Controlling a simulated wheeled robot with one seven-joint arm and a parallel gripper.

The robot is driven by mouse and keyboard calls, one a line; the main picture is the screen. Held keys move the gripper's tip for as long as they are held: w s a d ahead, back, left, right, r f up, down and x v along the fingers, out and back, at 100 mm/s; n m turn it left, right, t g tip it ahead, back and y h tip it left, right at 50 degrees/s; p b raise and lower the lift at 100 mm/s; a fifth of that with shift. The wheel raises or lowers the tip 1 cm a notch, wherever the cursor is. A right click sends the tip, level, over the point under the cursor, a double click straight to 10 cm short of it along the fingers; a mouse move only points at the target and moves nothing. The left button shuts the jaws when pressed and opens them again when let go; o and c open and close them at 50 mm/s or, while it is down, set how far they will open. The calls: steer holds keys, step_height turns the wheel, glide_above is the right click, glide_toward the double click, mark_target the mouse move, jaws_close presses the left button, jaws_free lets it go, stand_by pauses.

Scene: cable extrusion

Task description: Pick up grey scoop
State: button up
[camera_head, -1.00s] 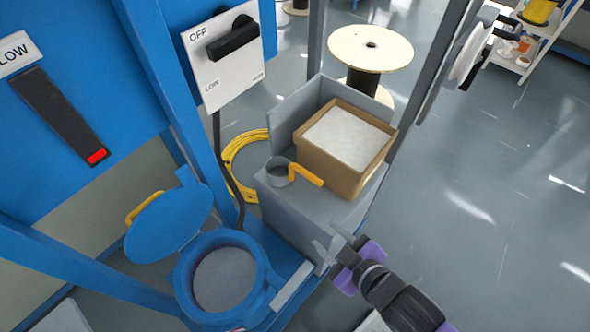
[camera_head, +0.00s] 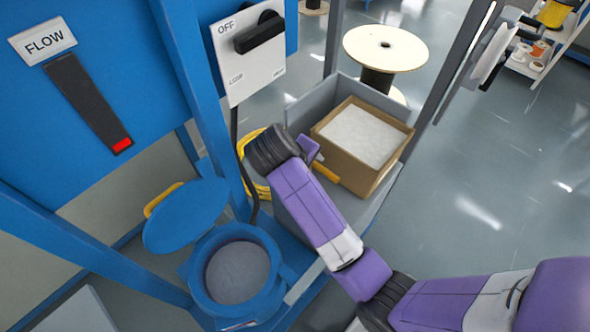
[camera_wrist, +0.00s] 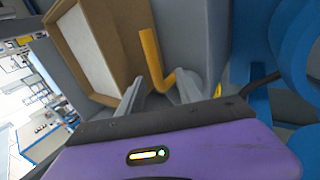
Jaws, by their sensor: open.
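The grey scoop has an orange-yellow handle (camera_head: 326,172), which shows in the head view just right of my arm's end. My arm hides its grey cup there. In the wrist view the bent handle (camera_wrist: 152,60) stands between the two fingers, with its lower bend close to them. The cup is hard to tell apart from the grey surfaces around it in that view. My gripper (camera_wrist: 160,92) is open, with one finger on each side of the handle's lower end. I cannot tell whether either finger touches it. My fingers are hidden in the head view.
A brown box (camera_head: 391,176) of whitish material sits right beside the scoop on the grey stand (camera_head: 380,208). A blue round hopper (camera_head: 275,268) with its lid (camera_head: 187,216) open is at lower left. A blue frame post (camera_head: 190,80) and a switch panel (camera_head: 249,58) stand close by.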

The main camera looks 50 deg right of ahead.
mark_target(322, 169)
steer(key=shift+s, duration=0.25)
steer(key=shift+s+d+f+g, duration=0.1)
steer(key=shift+d+f+g, duration=0.1)
steer(key=shift+g, duration=0.1)
steer(key=b+x, duration=0.1)
steer(key=x, duration=0.6)
steer(key=shift+d, duration=0.25)
steer(key=shift+r, duration=0.1)
jaws_close()
stand_by(0.7)
